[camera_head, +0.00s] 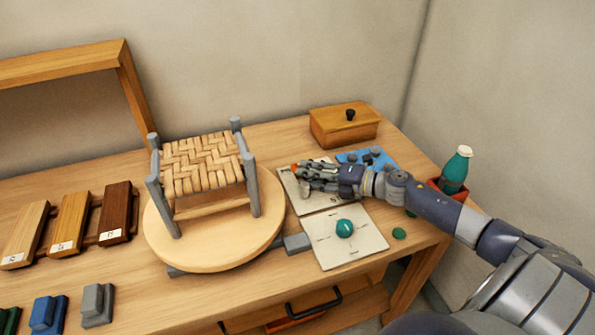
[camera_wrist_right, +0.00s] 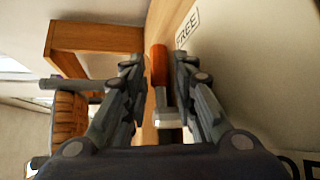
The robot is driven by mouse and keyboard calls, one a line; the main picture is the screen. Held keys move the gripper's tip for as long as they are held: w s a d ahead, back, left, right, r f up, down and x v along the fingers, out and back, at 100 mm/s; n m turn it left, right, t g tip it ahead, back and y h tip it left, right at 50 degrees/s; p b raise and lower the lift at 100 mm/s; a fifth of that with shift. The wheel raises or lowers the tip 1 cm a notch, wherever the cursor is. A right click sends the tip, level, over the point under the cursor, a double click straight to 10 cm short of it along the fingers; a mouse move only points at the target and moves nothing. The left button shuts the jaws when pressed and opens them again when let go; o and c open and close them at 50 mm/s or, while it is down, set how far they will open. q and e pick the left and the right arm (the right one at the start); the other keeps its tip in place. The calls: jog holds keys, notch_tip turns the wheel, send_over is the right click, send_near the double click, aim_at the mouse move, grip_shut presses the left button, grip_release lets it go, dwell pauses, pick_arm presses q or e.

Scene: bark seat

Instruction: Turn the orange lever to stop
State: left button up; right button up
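The orange lever (camera_wrist_right: 159,66) has an orange grip on a grey metal stem. In the right wrist view it stands between the two fingers of my right gripper (camera_wrist_right: 156,78), with a visible gap on the left side and a narrower one on the right. The gripper is open around it. In the head view my right gripper (camera_head: 308,178) is over a pale panel (camera_head: 325,204) and hides most of the lever. Only a small orange bit of the lever (camera_head: 294,167) shows. A label reading FREE is beside the lever in the wrist view. My left gripper is not in view.
A woven-seat stool (camera_head: 203,163) stands on a round turntable (camera_head: 262,232) left of the panel. A second panel with a green knob (camera_head: 344,228) lies nearer. A wooden box (camera_head: 342,127) is behind, and a teal bottle (camera_head: 455,171) is at the right. Wood samples (camera_head: 70,222) lie left.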

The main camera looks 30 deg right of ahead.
jog(key=shift+x, duration=1.95)
jog(key=shift+p, duration=0.3)
grip_shut()
